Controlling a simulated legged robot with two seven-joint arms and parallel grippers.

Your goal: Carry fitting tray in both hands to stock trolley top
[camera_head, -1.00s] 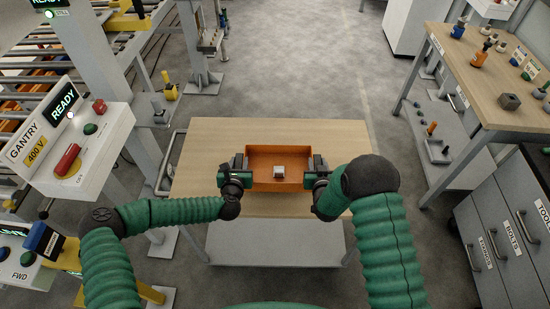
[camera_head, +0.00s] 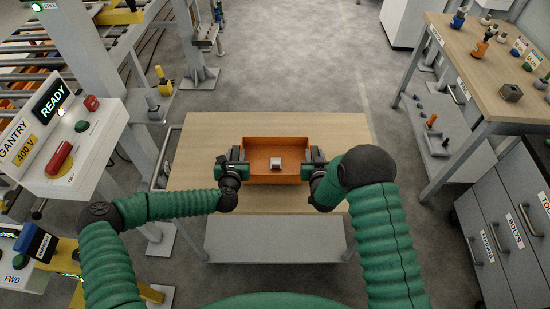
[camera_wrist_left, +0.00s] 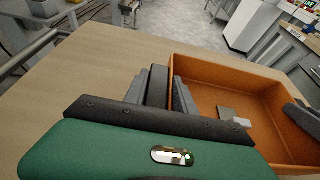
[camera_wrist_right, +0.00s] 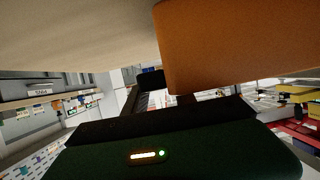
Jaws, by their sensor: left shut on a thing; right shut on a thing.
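The fitting tray (camera_head: 262,174), an orange open box, is held level between my two grippers in the head view. A small pale grey block (camera_head: 276,164) lies in it. My left gripper (camera_head: 240,168) is shut on the tray's left wall, which also shows in the left wrist view (camera_wrist_left: 184,112). My right gripper (camera_head: 309,168) is shut on its right wall; the right wrist view shows the tray (camera_wrist_right: 235,45) close up. The tray is over the middle of a wooden top (camera_head: 205,145) with a grey lower shelf. I cannot tell whether it touches the top.
The wooden top is bare around the tray. A gantry control box (camera_head: 62,140) and conveyor stand at the left. A bench (camera_head: 480,80) with small fittings and a drawer cabinet (camera_head: 500,225) stand at the right. Grey floor is open behind the wooden top.

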